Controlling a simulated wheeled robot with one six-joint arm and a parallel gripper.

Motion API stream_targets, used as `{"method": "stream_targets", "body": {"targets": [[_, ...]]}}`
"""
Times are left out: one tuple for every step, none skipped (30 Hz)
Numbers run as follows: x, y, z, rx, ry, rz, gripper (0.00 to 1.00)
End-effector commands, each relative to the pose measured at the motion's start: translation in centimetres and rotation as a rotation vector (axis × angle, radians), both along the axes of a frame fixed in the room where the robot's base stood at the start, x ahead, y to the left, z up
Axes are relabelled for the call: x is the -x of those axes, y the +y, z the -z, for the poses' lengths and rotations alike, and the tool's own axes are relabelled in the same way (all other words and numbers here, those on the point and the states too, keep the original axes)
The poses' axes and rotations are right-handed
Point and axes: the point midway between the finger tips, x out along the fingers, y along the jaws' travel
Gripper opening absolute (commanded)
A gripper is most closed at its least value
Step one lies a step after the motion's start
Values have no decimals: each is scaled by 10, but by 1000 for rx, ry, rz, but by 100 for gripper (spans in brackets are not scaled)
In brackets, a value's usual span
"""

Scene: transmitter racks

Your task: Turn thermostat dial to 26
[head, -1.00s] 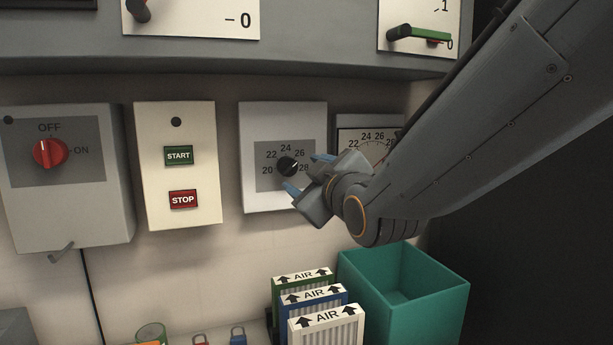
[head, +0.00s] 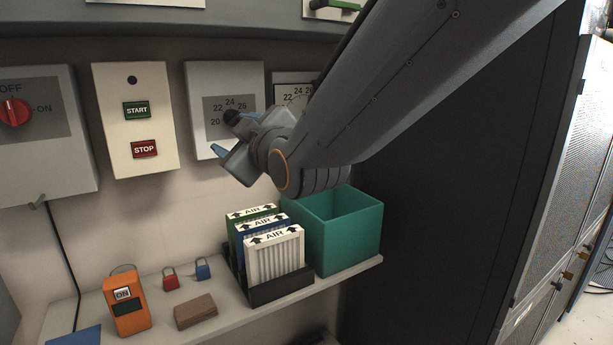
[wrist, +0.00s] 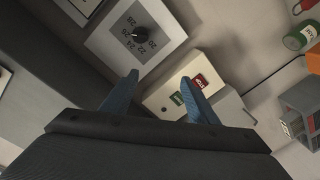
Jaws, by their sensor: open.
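The thermostat is a white box (head: 199,84) with a grey dial plate on the wall in the head view. Its round black dial (head: 231,117) sits among numbers from 20 to 28, the upper ones hidden by my gripper. In the wrist view the dial (wrist: 139,36) and box (wrist: 108,44) lie ahead, up and left of the fingers. The dial's pointer setting is too small to read. My gripper (head: 234,133) has blue fingers, open and empty; it also shows in the wrist view (wrist: 159,76). It appears apart from the dial.
A second scale panel (head: 290,80) sits right of the thermostat, partly behind my arm. The START/STOP box (head: 135,90) is left. Below, a shelf holds air filters (head: 274,259), a teal bin (head: 345,235), an orange meter (head: 126,304) and padlocks. A tall dark cabinet (head: 440,200) stands right.

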Motion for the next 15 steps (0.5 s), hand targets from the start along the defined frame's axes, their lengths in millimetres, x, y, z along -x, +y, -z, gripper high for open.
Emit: {"method": "stream_targets", "body": {"targets": [[-1,-3,3,2,10,5,54],[-3,-6,8,5,24,11,54],[-4,-9,12,7,41,18,54],[-5,-11,16,9,54,23,54],[-6,-13,20,10,66,27,54],[-7,-17,25,11,84,34,54],[-8,-20,29,14,100,40,54],[-9,-23,33,16,115,47,54],[-10,-27,39,18,134,56,54],[-11,-31,43,19,150,63,54],[-12,-36,49,21,170,74,54],[-13,-42,57,24,197,85,54],[-14,-46,62,24,216,95,54],[-15,-52,69,27,242,108,54],[-16,-60,79,30,274,124,54]]}}
